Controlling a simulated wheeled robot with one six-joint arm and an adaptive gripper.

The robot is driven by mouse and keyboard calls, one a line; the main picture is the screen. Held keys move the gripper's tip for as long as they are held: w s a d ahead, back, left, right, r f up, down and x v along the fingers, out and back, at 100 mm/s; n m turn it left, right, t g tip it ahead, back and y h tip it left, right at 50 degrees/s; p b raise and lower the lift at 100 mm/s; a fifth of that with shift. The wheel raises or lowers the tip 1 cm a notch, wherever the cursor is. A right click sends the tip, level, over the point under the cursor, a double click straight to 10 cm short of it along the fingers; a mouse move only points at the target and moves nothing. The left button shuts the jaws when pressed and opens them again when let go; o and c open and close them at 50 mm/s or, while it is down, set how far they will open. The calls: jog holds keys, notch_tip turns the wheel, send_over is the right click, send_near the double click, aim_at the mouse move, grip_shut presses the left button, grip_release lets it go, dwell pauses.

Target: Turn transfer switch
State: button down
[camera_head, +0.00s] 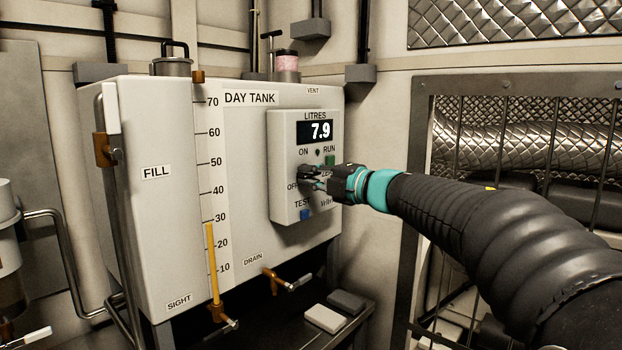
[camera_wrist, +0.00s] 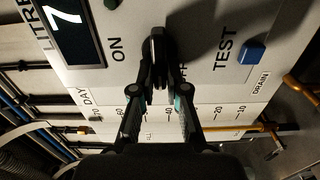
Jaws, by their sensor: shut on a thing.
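The transfer switch is a black knob (camera_wrist: 157,45) on the grey control box (camera_head: 283,188) of the day tank, among the labels ON, OFF and TEST. My gripper (camera_head: 312,178) reaches it from the right in the head view. In the wrist view my gripper (camera_wrist: 158,88) has its two fingers closed on the black knob. The fingers hide much of the knob and the OFF label, so I cannot tell exactly where it points.
A green button (camera_head: 330,160) sits beside RUN and a blue button (camera_head: 305,214) beside TEST, both close to my gripper. The sight tube (camera_head: 213,260) and drain valve (camera_head: 285,280) stick out from the tank. A barred mesh panel (camera_head: 500,150) stands at the right.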

jog(key=shift+f, duration=0.15)
jog(key=c, duration=1.2)
grip_release()
jog(key=shift+s+d, duration=0.35)
jog(key=shift+d, duration=0.05)
jog(key=v, duration=1.1)
jog(key=shift+s, duration=0.1)
